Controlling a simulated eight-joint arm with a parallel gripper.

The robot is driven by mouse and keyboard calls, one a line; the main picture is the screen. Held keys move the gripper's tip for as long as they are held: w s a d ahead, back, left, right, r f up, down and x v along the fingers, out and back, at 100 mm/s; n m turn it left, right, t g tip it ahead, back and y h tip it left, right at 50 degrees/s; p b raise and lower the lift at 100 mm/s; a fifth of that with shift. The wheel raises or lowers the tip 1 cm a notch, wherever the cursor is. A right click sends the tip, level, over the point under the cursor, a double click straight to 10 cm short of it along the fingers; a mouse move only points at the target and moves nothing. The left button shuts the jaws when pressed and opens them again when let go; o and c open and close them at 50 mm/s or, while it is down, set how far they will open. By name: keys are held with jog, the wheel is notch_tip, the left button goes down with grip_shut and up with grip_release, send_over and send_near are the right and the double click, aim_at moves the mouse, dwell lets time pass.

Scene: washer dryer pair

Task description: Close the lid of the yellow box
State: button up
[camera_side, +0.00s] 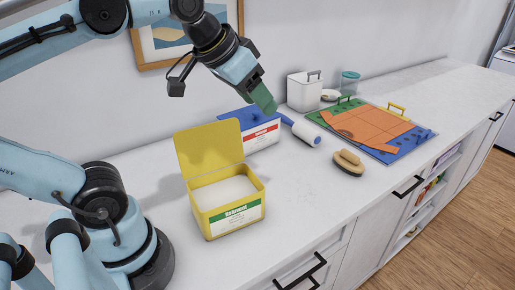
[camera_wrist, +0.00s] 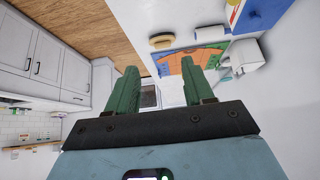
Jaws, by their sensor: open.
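The yellow box (camera_side: 231,207) stands on the counter in the side view, with a green label on its front and pale contents inside. Its lid (camera_side: 209,148) stands up at the back edge, tilted slightly backward. My gripper (camera_side: 264,100) is in the air above and to the right of the box, apart from the lid, over the area of the blue box. In the wrist view my gripper's two green fingers (camera_wrist: 160,80) are spread apart with nothing between them.
A blue box (camera_side: 262,136) with a red label is just behind and right of the yellow box. A lint roller (camera_side: 303,131), a brush (camera_side: 348,162), a colourful board (camera_side: 372,131) and a white canister (camera_side: 304,91) are further right.

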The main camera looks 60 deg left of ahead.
notch_tip(320, 180, up, 6)
jog(key=s+a+n+g+h, duration=0.2)
jog(key=a+n+g, duration=0.2)
jog(key=a+n, duration=0.5)
jog(key=s+a+n+g+h, duration=0.3)
jog(key=a+n+g, duration=0.1)
jog(key=a+n, duration=0.5)
jog(key=m, duration=0.1)
send_near(209, 146)
jog(key=shift+y, duration=0.3)
jog(key=f, duration=0.5)
jog(key=shift+d+f, duration=0.2)
jog(key=shift+c, duration=0.2)
grip_shut()
